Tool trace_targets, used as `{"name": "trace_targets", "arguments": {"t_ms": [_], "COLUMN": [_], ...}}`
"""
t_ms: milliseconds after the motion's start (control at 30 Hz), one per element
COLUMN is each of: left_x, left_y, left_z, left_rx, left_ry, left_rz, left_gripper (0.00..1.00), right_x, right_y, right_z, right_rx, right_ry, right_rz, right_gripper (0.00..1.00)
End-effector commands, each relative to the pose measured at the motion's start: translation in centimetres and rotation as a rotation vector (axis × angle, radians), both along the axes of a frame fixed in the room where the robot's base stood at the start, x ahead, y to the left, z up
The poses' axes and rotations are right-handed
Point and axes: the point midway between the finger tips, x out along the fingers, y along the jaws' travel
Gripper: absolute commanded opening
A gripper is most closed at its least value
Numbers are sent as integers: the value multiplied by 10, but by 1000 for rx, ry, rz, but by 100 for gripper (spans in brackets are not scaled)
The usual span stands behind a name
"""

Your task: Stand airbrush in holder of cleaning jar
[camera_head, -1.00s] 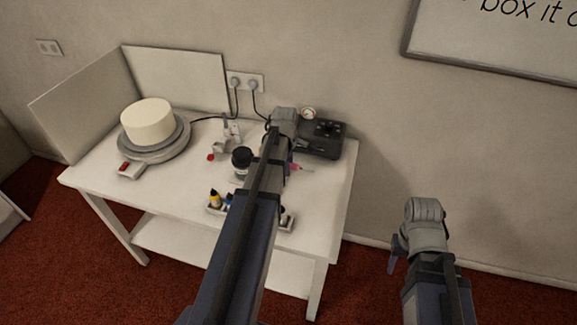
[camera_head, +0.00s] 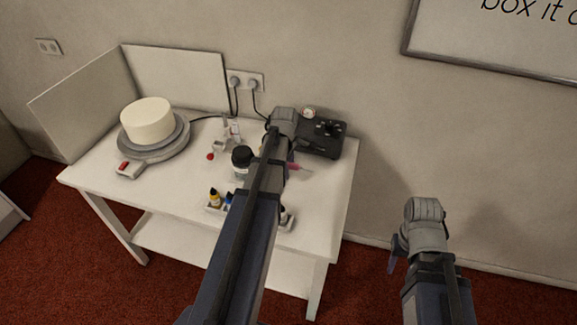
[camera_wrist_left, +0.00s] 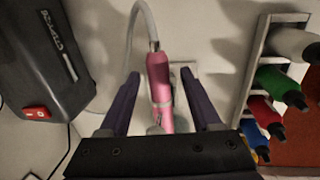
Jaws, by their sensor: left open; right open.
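The pink airbrush (camera_wrist_left: 159,82) lies between the two fingers of my left gripper (camera_wrist_left: 161,73) in the left wrist view, with a pale hose at its far end. The fingers are open, with gaps on both sides of it. In the head view a bit of the pink airbrush (camera_head: 296,167) shows beside my left arm, which hides the rest. A dark-lidded jar (camera_head: 241,162), apparently the cleaning jar, stands just left of that arm; its holder cannot be made out. My right gripper (camera_head: 395,258) is open, off the table's right side, and partly hidden by its wrist.
A black compressor (camera_head: 322,140) stands at the back right of the white table (camera_head: 115,185). A rack of colour bottles (camera_head: 214,203) is at the front edge, partly behind my left arm. A white cake (camera_head: 148,121) sits on a turntable at left.

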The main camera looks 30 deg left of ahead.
Motion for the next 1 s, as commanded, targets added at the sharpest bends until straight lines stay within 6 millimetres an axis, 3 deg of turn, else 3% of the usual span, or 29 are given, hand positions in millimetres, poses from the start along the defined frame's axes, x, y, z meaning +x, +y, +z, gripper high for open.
{"name": "trace_targets", "arguments": {"t_ms": [267, 700, 1000], "left_x": [-2, -11, -12], "left_y": [0, -2, -2], "left_z": [17, 71, 77], "left_rx": [0, 0, 0], "left_ry": [0, 0, 0], "left_rz": [0, 0, 0], "left_gripper": [65, 65, 65], "right_x": [0, 0, 0], "right_y": [0, 0, 0], "right_z": [17, 71, 77], "right_rx": [0, 0, 0], "right_ry": [0, 0, 0], "right_rz": [0, 0, 0], "right_gripper": [50, 50, 50]}}
